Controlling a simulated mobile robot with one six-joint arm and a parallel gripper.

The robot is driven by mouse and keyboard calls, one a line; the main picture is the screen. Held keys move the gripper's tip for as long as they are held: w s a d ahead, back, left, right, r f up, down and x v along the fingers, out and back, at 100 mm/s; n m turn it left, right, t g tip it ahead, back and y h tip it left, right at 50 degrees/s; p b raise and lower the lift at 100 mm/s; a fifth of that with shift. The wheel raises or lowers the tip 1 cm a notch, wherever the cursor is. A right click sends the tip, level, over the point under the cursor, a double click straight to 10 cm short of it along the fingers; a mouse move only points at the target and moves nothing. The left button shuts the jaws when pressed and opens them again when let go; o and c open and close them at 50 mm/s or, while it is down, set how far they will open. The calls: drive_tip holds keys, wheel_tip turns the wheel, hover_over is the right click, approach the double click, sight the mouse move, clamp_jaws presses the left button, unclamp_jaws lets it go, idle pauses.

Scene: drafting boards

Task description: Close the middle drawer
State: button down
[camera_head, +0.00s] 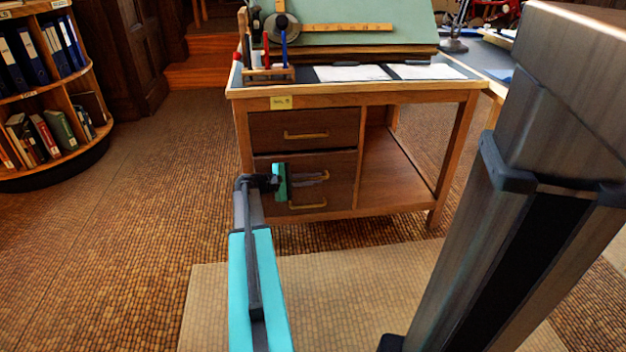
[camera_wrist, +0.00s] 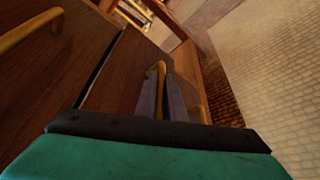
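The desk's drawer stack has a top drawer (camera_head: 275,128), a middle drawer (camera_head: 338,168) and a bottom drawer with its own brass handle (camera_head: 307,205). My gripper (camera_head: 318,179) is at the middle drawer's front, its two fingers close together. In the wrist view, the grey fingers of my gripper (camera_wrist: 164,98) have the brass middle handle (camera_wrist: 157,72) between them, and they look shut on it. The middle front looks close to flush with the top drawer; any small gap is hard to judge. My gripper hides part of the middle and bottom fronts.
The desk (camera_head: 455,150) has an open shelf (camera_head: 395,185) right of the drawers. Its top carries a pen rack (camera_head: 268,74), white papers (camera_head: 350,73) and a drafting board (camera_head: 350,22). A round bookcase (camera_head: 50,165) stands at the left. The floor before the desk is clear.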

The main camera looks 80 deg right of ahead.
sight(314, 172)
drive_tip(key=shift+d, duration=0.1)
drive_tip(key=shift+w+d+p, duration=0.35)
drive_tip(key=shift+d+p, duration=0.15)
drive_tip(key=shift+d, duration=0.25)
drive_tip(key=shift+w+d+p, duration=0.3)
drive_tip(key=shift+d+p, duration=0.15)
drive_tip(key=shift+d, duration=0.3)
drive_tip(key=shift+r, duration=0.1)
drive_tip(key=c, duration=1.8)
unclamp_jaws()
drive_tip(key=shift+c, duration=0.2)
drive_tip(key=shift+w+a+r, duration=0.15)
drive_tip(key=shift+w+a, duration=0.1)
drive_tip(key=shift+w, duration=0.05)
drive_tip(key=p+v, duration=0.4)
drive_tip(key=v, duration=0.9)
drive_tip(key=shift+f+p, duration=0.2)
drive_tip(key=shift+p, duration=0.1)
drive_tip(key=shift+a, duration=0.1)
